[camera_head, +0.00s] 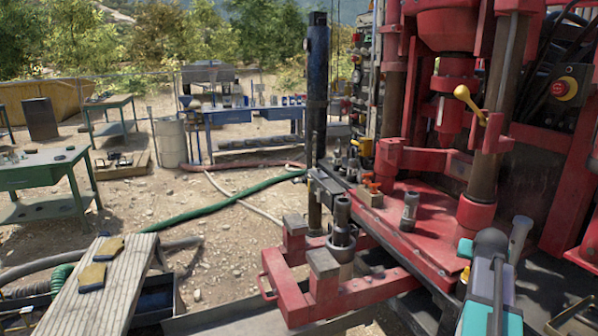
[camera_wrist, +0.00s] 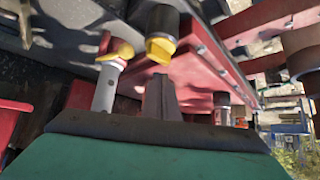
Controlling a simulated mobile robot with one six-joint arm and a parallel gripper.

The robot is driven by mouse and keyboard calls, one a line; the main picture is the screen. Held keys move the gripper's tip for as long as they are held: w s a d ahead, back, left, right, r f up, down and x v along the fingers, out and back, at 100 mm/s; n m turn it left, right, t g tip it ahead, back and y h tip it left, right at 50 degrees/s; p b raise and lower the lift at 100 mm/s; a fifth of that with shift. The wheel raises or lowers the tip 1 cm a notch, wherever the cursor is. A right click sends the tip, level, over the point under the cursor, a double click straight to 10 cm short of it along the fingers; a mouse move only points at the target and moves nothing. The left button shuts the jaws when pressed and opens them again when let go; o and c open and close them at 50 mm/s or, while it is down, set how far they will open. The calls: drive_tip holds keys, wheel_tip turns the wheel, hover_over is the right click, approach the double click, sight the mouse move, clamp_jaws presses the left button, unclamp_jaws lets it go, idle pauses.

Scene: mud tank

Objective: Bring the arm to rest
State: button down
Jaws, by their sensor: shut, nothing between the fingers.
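My arm (camera_head: 490,290), teal and grey, rises at the lower right of the head view, beside the red drilling rig (camera_head: 425,225). In the wrist view my gripper (camera_wrist: 161,95) shows as a dark tapered pair of fingers above the teal-green housing. The fingers are together and hold nothing. The wrist view is tilted, and the red rig base (camera_wrist: 215,50) runs diagonally behind the fingers. I cannot make out the fingertips in the head view.
Close ahead in the wrist view are a black fitting with a yellow collar (camera_wrist: 162,38) and a grey cylinder with a yellow top (camera_wrist: 106,85). A grey-handled piece (camera_head: 520,238) stands beside my arm. A plank bench (camera_head: 105,285) holds two yellow-and-dark pads.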

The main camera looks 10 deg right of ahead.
drive_tip(key=w+a+f+n+g+y, duration=0.1)
drive_tip(key=w+a+f+n+y, duration=0.15)
drive_tip(key=a+f, duration=1)
drive_tip(key=w+a+f+n+g+y, duration=0.1)
drive_tip(key=w+a+f+y, duration=0.15)
drive_tip(key=a+f, duration=1)
drive_tip(key=s+a+f+n+g, duration=0.2)
drive_tip(key=s+a+f, duration=0.2)
drive_tip(key=a+f, duration=0.6)
drive_tip(key=s+a+f+n+g+y, duration=0.1)
drive_tip(key=s+a+f+n+g, duration=0.15)
drive_tip(key=s+a+f, duration=1.05)
drive_tip(key=s+a+f+g, duration=0.1)
drive_tip(key=s+a+g, duration=0.1)
drive_tip(key=s, duration=0.8)
drive_tip(key=s+a+f+g, duration=0.2)
drive_tip(key=s+a+g, duration=0.1)
drive_tip(key=s, duration=0.7)
drive_tip(key=shift+a+f+n, duration=0.15)
drive_tip(key=shift+a+n, duration=0.15)
drive_tip(key=shift+a, duration=0.05)
